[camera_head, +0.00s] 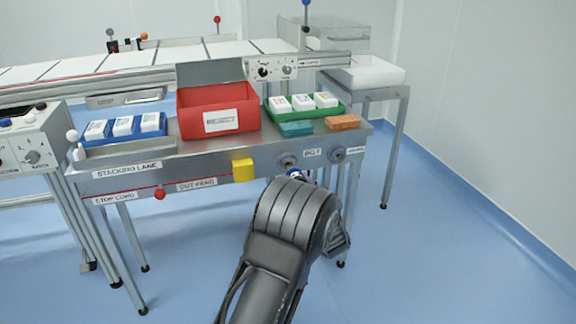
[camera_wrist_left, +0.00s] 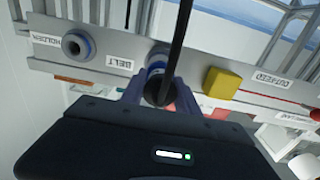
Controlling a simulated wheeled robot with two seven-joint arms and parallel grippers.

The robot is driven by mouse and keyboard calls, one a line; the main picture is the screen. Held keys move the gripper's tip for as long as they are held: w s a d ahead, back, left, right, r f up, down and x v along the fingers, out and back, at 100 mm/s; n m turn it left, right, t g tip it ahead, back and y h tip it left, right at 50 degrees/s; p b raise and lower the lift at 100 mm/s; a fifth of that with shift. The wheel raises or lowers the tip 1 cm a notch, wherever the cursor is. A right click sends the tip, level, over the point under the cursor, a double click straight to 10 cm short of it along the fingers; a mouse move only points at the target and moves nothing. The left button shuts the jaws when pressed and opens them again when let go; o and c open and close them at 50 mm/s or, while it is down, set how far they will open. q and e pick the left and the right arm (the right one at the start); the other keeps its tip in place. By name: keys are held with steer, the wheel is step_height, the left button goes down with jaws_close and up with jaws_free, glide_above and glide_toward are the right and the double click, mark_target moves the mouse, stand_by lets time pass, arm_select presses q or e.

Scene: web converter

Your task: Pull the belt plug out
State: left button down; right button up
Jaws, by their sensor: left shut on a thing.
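The belt plug (camera_wrist_left: 158,91) is a dark round body with a black cable rising from it in the left wrist view. My left gripper (camera_wrist_left: 153,92) is shut on it, one finger on each side. The plug is in front of the blue-ringed BELT socket (camera_wrist_left: 157,60), beside the BELT label (camera_wrist_left: 118,62). I cannot tell whether it is fully seated. In the head view the BELT socket (camera_head: 288,160) is on the table's front panel, and my left gripper (camera_head: 299,176) is just below it, mostly hidden by my wrist. My right gripper is not in view.
The HOLDER socket (camera_wrist_left: 77,45) looks empty, right of BELT in the head view (camera_head: 338,154). A yellow block (camera_head: 243,169) is on the panel to the left. A red bin (camera_head: 219,108) stands on the table. The floor in front is clear.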

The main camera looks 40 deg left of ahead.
arm_select(q)
steer(key=shift+p+v, duration=0.4)
steer(key=shift+v, duration=1.25)
